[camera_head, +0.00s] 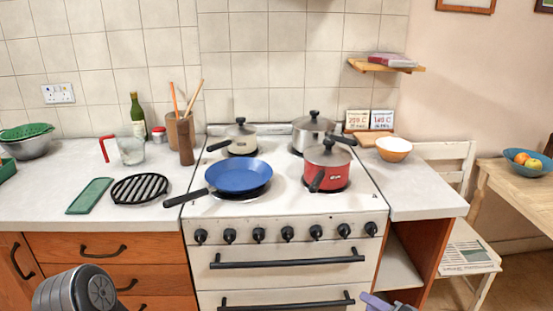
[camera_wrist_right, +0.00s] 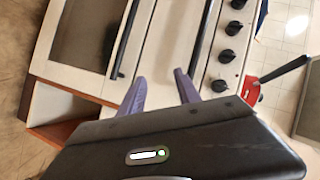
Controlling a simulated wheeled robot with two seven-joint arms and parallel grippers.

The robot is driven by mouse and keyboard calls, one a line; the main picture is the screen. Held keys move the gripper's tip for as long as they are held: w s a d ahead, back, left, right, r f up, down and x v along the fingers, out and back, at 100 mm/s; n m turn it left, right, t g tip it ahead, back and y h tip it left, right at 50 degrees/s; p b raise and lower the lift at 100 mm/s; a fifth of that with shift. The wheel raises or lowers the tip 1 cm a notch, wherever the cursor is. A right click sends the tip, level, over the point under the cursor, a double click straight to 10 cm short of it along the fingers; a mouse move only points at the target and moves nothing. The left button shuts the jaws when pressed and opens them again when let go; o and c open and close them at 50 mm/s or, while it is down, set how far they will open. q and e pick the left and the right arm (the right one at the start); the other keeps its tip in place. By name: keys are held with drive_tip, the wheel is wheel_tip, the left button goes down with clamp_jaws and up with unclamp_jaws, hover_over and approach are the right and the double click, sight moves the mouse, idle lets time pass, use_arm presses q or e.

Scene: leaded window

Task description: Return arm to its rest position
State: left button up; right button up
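My right gripper (camera_head: 378,302) shows at the bottom edge of the head view, in front of the stove's lower right. In the right wrist view its two purple fingers (camera_wrist_right: 160,82) stand apart with nothing between them, in front of the stove's white front. It is open and empty. A grey rounded part of my left arm (camera_head: 76,291) shows at the bottom left of the head view. My left gripper is out of view.
The stove (camera_head: 285,222) carries a blue pan (camera_head: 238,176), a red pot (camera_head: 328,170) and two more pots. Its oven handle (camera_head: 287,261) juts forward. An open shelf unit (camera_head: 410,260) and a white chair (camera_head: 470,245) stand to the right.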

drive_tip(key=s+a+f+n+g+h+p, duration=0.25)
drive_tip(key=s+a+f+g, duration=0.5)
drive_tip(key=s+f, duration=0.6)
drive_tip(key=s+a+f+n+g+p, duration=0.1)
drive_tip(key=s+a+g, duration=0.1)
drive_tip(key=s+a, duration=0.3)
drive_tip(key=s+a+n+g+h+p, duration=0.1)
drive_tip(key=s+a, duration=0.4)
drive_tip(key=s, duration=0.6)
drive_tip(key=shift+s+a+f+n+g, duration=0.15)
drive_tip(key=shift+a+f+n+g, duration=0.1)
drive_tip(key=shift+f+n+g, duration=0.25)
drive_tip(key=shift+r, duration=0.1)
